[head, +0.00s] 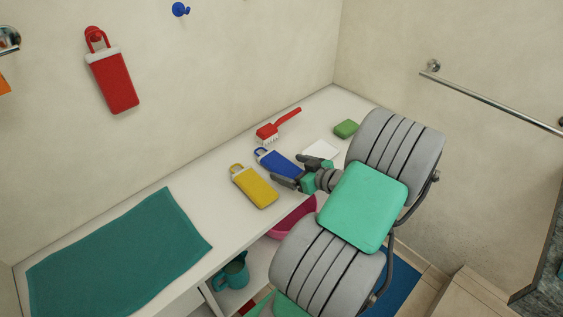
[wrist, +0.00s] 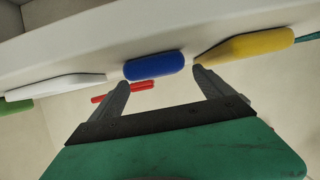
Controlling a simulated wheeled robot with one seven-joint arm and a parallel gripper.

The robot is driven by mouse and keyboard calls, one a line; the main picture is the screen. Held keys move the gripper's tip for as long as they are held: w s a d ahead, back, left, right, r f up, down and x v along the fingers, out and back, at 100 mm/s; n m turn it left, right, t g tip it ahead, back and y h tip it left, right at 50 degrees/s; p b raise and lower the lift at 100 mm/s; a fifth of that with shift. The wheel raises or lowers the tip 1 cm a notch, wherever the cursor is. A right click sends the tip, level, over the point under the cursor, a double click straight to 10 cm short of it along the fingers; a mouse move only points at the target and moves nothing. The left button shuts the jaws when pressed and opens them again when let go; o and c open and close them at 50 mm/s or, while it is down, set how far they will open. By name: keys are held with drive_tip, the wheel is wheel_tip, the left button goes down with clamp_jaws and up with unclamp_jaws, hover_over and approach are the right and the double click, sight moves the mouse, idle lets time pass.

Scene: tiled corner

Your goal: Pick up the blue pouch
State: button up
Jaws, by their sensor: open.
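The blue pouch (head: 279,164) lies on the white counter in the head view, with its loop toward the upper left. My gripper (head: 298,173) is open at the pouch's lower right end, and a dark finger covers part of that end. In the wrist view the blue pouch (wrist: 154,66) shows end-on, ahead of the gap between the two fingers (wrist: 160,85). Nothing is held between the fingers. I cannot tell whether a finger touches the pouch.
A yellow pouch (head: 254,187) lies close on the left, near a fingertip in the wrist view. A red brush (head: 278,128), white item (head: 320,149) and green block (head: 346,129) lie behind. A teal towel (head: 115,260) covers the counter's left part. A red pouch (head: 113,81) hangs on the wall.

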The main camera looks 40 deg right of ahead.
sight(283, 165)
drive_tip(key=x, duration=0.3)
drive_tip(key=shift+w+f, duration=0.1)
drive_tip(key=shift+w, duration=0.05)
drive_tip(key=c, duration=1.4)
drive_tip(key=shift+c, duration=0.2)
